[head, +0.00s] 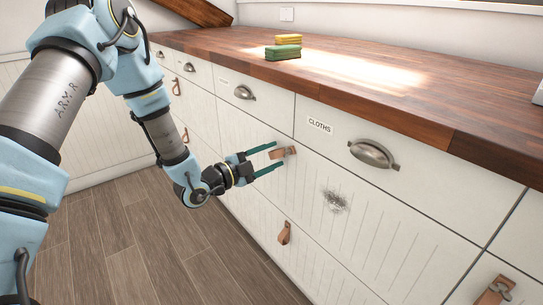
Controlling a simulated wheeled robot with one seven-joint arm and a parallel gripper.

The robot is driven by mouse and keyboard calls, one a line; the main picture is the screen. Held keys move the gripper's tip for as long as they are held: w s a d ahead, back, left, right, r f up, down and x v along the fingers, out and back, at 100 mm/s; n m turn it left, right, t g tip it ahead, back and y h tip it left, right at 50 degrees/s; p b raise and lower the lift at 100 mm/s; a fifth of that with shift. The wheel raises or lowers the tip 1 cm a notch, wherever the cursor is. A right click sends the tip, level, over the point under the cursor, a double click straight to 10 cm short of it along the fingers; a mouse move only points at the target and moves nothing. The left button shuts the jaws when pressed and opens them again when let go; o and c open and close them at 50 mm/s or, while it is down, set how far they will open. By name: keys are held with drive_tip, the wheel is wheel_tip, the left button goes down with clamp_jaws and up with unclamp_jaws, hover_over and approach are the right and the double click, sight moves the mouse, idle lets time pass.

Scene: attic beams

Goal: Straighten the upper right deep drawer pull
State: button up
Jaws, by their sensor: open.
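The tan leather pull (288,152) on the upper deep drawer (310,190) sits turned nearly sideways, while other leather pulls hang more upright. My gripper (278,157) is open, with its two green fingers pointing at the drawer front, one above and one below the pull. The pull lies in or just beyond the gap between the fingertips. I cannot tell whether either finger touches it. Part of the pull's left end is close to the fingers.
A lower leather pull (284,233) hangs beneath. Metal cup handles (373,154) line the top drawers, one beside a CLOTHS label (320,126). A dark smudge (335,201) marks the drawer front. Sponges (283,52) lie on the wooden countertop (380,95). The floor (130,250) is clear.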

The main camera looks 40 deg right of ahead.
drive_tip(key=shift+d, duration=0.2)
clamp_jaws()
idle(0.4)
idle(1.0)
